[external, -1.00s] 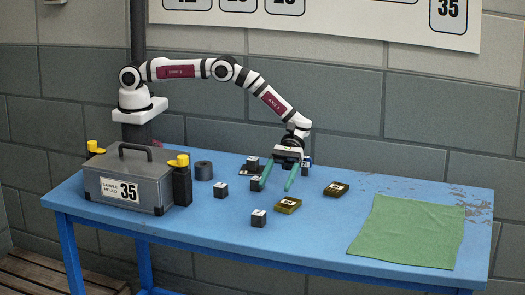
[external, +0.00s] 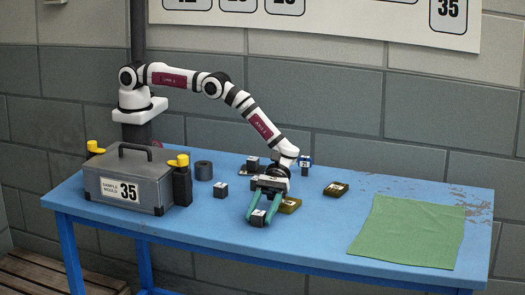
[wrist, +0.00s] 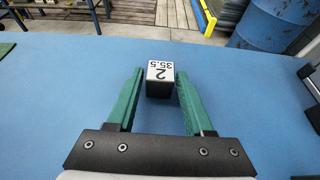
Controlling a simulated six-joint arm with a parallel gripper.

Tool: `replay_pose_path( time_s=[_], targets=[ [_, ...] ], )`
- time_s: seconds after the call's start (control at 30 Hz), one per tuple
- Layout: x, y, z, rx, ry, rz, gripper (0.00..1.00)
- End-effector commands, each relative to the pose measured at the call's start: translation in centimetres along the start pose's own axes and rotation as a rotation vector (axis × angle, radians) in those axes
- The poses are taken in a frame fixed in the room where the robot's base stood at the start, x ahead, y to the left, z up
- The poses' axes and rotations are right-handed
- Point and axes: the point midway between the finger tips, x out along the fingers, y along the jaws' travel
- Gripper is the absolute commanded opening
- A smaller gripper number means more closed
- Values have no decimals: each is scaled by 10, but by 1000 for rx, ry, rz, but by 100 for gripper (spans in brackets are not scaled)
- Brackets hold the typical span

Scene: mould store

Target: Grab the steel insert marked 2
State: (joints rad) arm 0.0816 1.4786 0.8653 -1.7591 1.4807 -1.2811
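The steel insert marked 2 (wrist: 160,78) is a small dark cube with a white top label reading "2" and "35.5", upside down in the wrist view. In the external view the insert (external: 259,218) stands on the blue table near its front edge. My gripper (wrist: 157,88) is open, with one green finger on each side of the insert and a gap visible on both sides. In the external view my gripper (external: 260,219) is low over the table, its fingertips beside the insert.
Other dark cubes stand nearby, one at left (external: 221,190) and one behind (external: 252,163). A brownish flat block (external: 290,205) lies just right of my gripper, another (external: 336,188) farther right. A grey mould box (external: 130,185) stands left; a green cloth (external: 408,230) lies right.

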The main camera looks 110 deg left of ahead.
Motion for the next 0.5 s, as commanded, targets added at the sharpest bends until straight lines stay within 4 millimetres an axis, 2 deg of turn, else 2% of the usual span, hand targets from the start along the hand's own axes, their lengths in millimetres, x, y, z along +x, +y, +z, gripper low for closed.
replay_pose_path(
  time_s=[0.03, 0.27, 0.5],
  targets=[
    [0, 0, 0, 0, 0, 0, 41],
    [0, 0, 0, 0, 0, 0, 0],
    [0, 0, 0, 1, 0, 0, 0]
  ],
)
